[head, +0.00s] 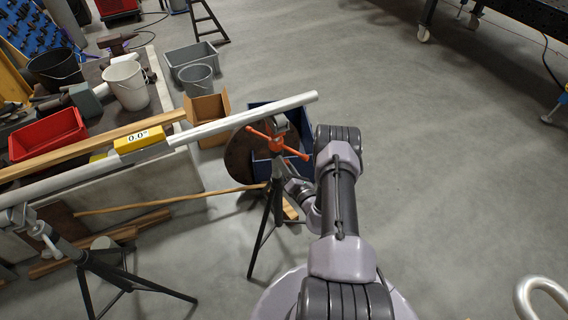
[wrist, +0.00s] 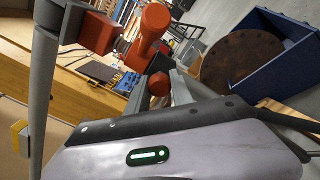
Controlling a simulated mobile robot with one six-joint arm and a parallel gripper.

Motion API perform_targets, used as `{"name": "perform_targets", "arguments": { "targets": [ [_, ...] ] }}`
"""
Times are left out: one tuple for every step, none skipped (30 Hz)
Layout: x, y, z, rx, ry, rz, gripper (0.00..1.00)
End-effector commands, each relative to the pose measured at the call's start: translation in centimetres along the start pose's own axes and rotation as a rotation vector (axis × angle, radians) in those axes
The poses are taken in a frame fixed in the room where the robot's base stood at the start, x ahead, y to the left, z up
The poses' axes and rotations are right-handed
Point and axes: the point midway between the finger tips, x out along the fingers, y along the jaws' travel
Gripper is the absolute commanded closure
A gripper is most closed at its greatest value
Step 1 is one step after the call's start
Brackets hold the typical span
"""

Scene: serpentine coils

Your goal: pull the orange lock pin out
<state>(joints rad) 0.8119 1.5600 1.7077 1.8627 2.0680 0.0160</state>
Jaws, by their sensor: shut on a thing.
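An orange-red spoked fitting (head: 276,143) sits at the top of a dark tripod stand in the head view, just under a long pale pipe (head: 245,118). In the wrist view, orange parts (wrist: 155,20) fill the top middle, and a small round orange end, seemingly the lock pin (wrist: 158,85), lies between my fingers. My gripper (wrist: 165,92) is shut on it, below the larger orange parts. The pin's shaft is hidden. In the head view my wrist is close to the stand's right side, and my fingertips are not clear there.
A yellow level reading 0.0° (head: 139,138) sits on the pipe line to the left. A second tripod (head: 90,262) stands at lower left. A blue bin (wrist: 275,55) and a brown disc (wrist: 238,58) are behind the stand.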

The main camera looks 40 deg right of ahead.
Motion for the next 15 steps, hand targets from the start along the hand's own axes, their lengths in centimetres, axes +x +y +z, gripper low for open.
{"name": "perform_targets", "arguments": {
  "targets": [
    [-0.46,-0.08,-0.13,0.002,0.004,-0.003,1.0],
    [-0.67,-0.09,-0.12,0.003,0.003,-0.004,1.0],
    [-0.87,-0.09,-0.12,0.002,0.003,-0.004,1.0],
    [-0.95,-0.08,-0.12,0.002,0.003,-0.003,1.0],
    [-0.97,-0.08,-0.14,0.002,0.003,-0.003,1.0],
    [-0.97,-0.08,-0.16,0.002,0.003,-0.003,1.0],
    [-0.98,-0.09,-0.17,0.002,0.003,-0.003,1.0],
    [-0.98,-0.09,-0.18,0.002,0.003,-0.003,1.0],
    [-0.99,-0.1,-0.19,0.002,0.003,-0.004,1.0],
    [-0.99,-0.1,-0.2,0.002,0.004,-0.004,1.0],
    [-1.0,-0.1,-0.21,0.003,0.004,-0.004,0.71],
    [-0.99,-0.11,-0.21,0.003,0.004,-0.004,0.63],
    [-0.99,-0.1,-0.2,0.003,0.003,-0.004,0.57],
    [-0.98,-0.1,-0.19,0.002,0.003,-0.003,0.51],
    [-0.96,-0.09,-0.17,0.002,0.003,-0.003,0.51]
  ]
}}
